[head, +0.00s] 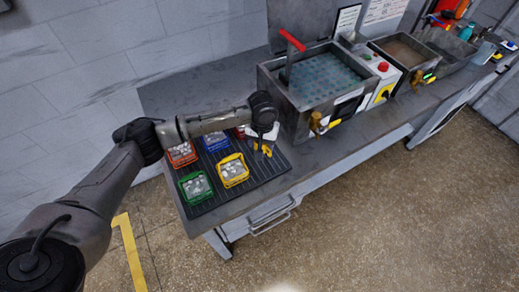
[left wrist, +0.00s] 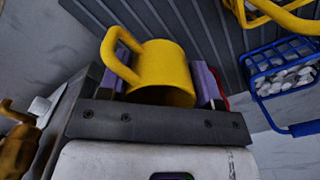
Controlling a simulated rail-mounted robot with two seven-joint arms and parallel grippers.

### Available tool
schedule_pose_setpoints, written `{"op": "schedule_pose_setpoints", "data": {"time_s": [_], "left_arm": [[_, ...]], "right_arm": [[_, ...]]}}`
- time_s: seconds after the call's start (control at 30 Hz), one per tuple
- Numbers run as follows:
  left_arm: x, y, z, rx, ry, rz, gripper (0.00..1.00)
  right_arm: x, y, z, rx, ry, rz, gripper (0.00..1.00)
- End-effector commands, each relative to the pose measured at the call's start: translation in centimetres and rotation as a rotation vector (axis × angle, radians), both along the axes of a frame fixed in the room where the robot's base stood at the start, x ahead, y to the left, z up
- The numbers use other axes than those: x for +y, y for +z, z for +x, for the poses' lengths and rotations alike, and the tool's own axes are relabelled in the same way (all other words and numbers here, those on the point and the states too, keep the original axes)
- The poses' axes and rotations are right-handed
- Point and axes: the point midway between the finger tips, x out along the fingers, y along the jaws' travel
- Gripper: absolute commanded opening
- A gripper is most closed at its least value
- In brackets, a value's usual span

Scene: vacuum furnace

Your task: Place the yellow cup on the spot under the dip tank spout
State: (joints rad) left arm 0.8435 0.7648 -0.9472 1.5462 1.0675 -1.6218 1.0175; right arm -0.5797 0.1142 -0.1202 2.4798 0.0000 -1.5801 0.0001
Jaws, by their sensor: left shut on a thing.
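The yellow cup (left wrist: 172,65) is between the purple-padded fingers of my left gripper (left wrist: 160,88) in the left wrist view, its handle towards the upper left. In the head view my left gripper (head: 263,140) is over the right part of the ribbed black mat, with a little of the yellow cup (head: 266,151) showing below it. The dip tank (head: 300,112) stands to the right of the gripper. Its brass spout (head: 318,122) is on the front face, above the bench top. No marked spot can be made out under the spout. My right gripper is not in view.
Orange (head: 182,154), blue (head: 215,141), green (head: 195,186) and yellow (head: 233,171) baskets sit on the mat (head: 262,176), with a red one partly hidden. A red-handled lever (head: 292,40) rises from the tank. A second tank (head: 402,52) stands farther right. The front bench strip is clear.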

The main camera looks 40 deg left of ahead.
Motion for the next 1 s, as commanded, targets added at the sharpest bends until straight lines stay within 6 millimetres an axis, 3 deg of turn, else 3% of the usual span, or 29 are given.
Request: {"op": "schedule_pose_setpoints", "data": {"time_s": [0.27,0.6,1.0], "left_arm": [[0.8,-0.9,0.0,0.001,-0.002,0.000,0.31],[0.8,-4.4,0.0,0.000,-0.001,0.000,0.31],[0.7,-4.7,0.0,0.000,-0.001,0.000,0.31]], "right_arm": [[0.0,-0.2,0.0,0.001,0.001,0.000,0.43],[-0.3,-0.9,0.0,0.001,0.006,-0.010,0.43],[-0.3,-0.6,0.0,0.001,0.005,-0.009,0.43]]}}
